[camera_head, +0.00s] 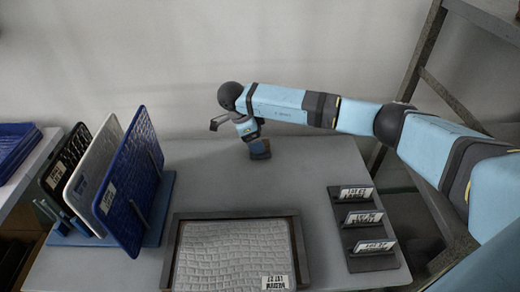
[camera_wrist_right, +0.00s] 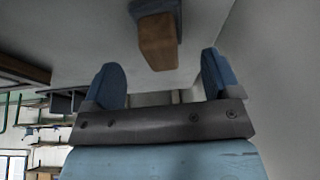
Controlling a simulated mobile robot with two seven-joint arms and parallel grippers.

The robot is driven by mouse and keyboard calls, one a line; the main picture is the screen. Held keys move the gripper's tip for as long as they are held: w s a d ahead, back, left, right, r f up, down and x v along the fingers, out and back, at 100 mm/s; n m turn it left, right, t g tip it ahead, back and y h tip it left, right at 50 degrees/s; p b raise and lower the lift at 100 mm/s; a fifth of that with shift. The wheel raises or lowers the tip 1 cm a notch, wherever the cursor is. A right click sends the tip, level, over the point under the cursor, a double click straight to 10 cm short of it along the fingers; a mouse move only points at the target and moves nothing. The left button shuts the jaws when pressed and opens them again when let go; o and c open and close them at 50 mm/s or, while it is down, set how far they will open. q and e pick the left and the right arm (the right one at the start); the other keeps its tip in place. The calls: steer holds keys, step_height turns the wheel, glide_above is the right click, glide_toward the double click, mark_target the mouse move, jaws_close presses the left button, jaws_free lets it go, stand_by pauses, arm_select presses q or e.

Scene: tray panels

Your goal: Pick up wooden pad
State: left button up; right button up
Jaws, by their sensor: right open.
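The wooden pad (camera_wrist_right: 158,42) is a small brown block on a dark grey-blue base. In the right wrist view it is at the top, ahead of and between the two blue fingers of my right gripper (camera_wrist_right: 164,78). The fingers are apart, with nothing between their tips. In the head view, my right gripper (camera_head: 246,128) is low over the back of the table, beside a small brown and blue-grey piece (camera_head: 260,149), probably the pad. Contact there cannot be judged. My left gripper is out of view.
A blue rack (camera_head: 165,195) at left holds upright black, white and blue panels (camera_head: 130,185). A dark-framed tray (camera_head: 303,250) with a grey textured panel (camera_head: 232,252) lies at the front. A black holder (camera_head: 340,215) with labelled cards is at right. The wall is close behind.

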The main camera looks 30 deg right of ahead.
steer(key=x, duration=0.5)
steer(key=shift+b, duration=0.4)
steer(key=shift+r, duration=0.15)
steer(key=c, duration=1)
steer(key=shift+c, duration=0.2)
steer(key=shift+w, duration=0.1)
step_height(320, 180, up, 20)
steer(key=p, duration=0.3)
steer(key=shift+p, duration=0.3)
steer(key=shift+o, duration=0.5)
